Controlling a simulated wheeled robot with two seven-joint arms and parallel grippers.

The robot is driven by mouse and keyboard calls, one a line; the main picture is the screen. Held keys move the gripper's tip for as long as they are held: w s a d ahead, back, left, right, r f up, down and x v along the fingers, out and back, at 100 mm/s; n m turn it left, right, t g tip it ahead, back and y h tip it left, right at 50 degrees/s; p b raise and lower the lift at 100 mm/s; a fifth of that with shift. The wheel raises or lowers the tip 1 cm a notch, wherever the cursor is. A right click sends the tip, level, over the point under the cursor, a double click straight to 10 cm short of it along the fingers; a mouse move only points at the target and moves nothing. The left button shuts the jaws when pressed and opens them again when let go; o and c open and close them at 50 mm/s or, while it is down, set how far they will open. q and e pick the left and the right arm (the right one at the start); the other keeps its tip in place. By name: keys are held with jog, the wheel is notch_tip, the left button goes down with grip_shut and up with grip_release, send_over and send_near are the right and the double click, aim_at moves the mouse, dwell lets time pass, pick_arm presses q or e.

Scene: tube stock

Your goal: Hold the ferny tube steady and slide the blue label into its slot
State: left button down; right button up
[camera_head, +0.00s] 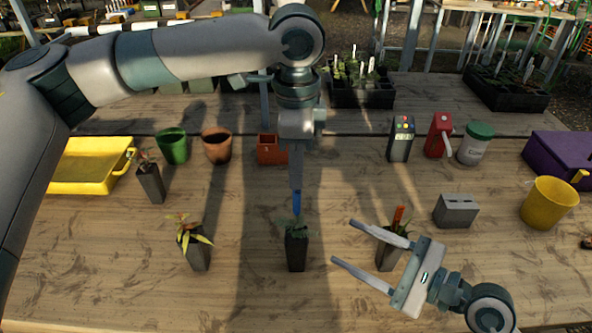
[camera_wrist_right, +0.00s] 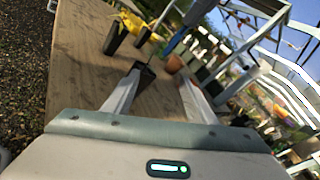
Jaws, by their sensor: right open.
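The ferny tube (camera_head: 297,252) is a black square pot with green fronds, upright at the middle of the bench. My left gripper (camera_head: 297,182) points down above it, shut on the blue label (camera_head: 297,203). The label hangs upright with its lower end at the fronds; whether it touches the slot is hidden. My right gripper (camera_head: 343,241) is open to the right of the tube, fingers pointing at it, apart from it. In the right wrist view the dark tube (camera_wrist_right: 147,75) shows between the open fingertips, with the blue label (camera_wrist_right: 174,42) above it.
A tube with yellow-red leaves (camera_head: 197,252) stands to the left. A tube with an orange label (camera_head: 387,255) stands partly behind my right gripper. A grey slotted block (camera_head: 456,211) and yellow pot (camera_head: 549,203) are further right. The bench front is clear.

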aim_at(300, 259)
jog(key=f+m, duration=0.2)
jog(key=f, duration=0.1)
jog(key=a+f+m+g, duration=0.1)
jog(key=f, duration=0.2)
jog(key=a+f+m+g+h, duration=0.1)
jog(key=f+m, duration=0.1)
jog(key=f, duration=0.2)
jog(key=shift+w+a+m, duration=0.1)
jog(key=shift+a+m, duration=0.05)
jog(key=shift+m, duration=0.15)
jog(key=shift+a, duration=0.1)
jog(key=shift+x, duration=4.9)
jog(key=shift+w+f, duration=0.1)
jog(key=shift+f, duration=0.05)
jog(key=c, duration=0.5)
